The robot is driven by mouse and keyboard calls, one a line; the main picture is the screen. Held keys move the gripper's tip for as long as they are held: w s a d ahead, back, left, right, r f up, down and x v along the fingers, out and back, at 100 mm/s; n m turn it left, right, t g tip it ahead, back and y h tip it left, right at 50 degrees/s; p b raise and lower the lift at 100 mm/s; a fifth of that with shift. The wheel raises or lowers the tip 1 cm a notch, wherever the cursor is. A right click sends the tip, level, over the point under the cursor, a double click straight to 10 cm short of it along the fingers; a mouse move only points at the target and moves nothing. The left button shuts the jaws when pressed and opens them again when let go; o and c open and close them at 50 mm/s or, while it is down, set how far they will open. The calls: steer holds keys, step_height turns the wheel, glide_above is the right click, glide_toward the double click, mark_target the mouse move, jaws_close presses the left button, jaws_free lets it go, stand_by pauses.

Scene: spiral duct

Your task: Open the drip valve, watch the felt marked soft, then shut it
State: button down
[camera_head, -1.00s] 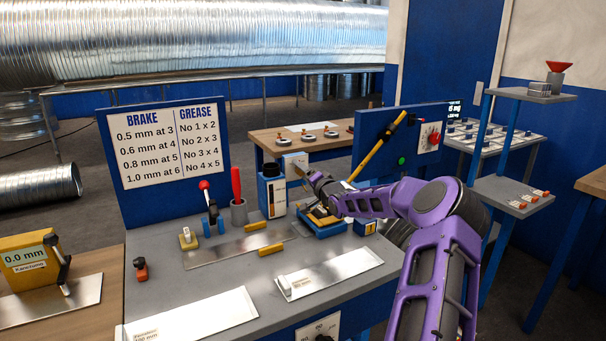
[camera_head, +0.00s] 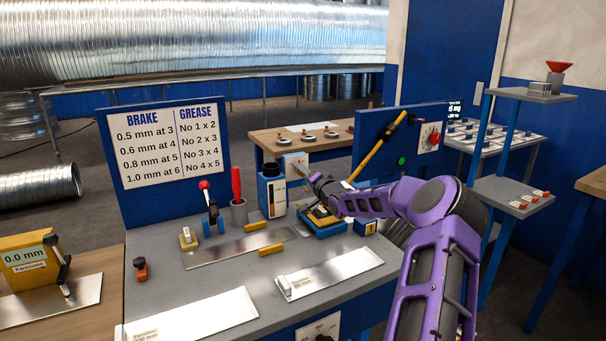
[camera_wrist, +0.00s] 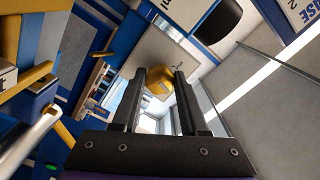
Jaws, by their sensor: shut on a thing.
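My gripper (camera_wrist: 160,78) shows in the wrist view with its two dark fingers close around a round brass-yellow knob (camera_wrist: 158,88), likely the drip valve's. The fingers are shut on it. In the head view my gripper (camera_head: 311,177) is at the back of the grey bench, just right of a blue container with a white label (camera_head: 272,194); the knob is hidden there. A blue tray with a dark and tan top (camera_head: 322,222) lies below my wrist. I cannot read a "soft" mark on any felt.
The grey bench (camera_head: 235,275) holds metal sheets, yellow blocks (camera_head: 264,250), a red-handled tool (camera_head: 236,184) and a red-knobbed lever (camera_head: 205,190). A BRAKE and GREASE sign (camera_head: 168,145) stands at the back left. A blue panel with a yellow bar (camera_head: 380,145) stands behind my arm.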

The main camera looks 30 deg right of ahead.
steer(key=n+b, duration=0.2)
steer(key=n, duration=0.9)
stand_by(0.3)
steer(key=shift+n, duration=0.4)
steer(key=shift+c, duration=2.1)
jaws_free()
steer(key=shift+s, duration=0.1)
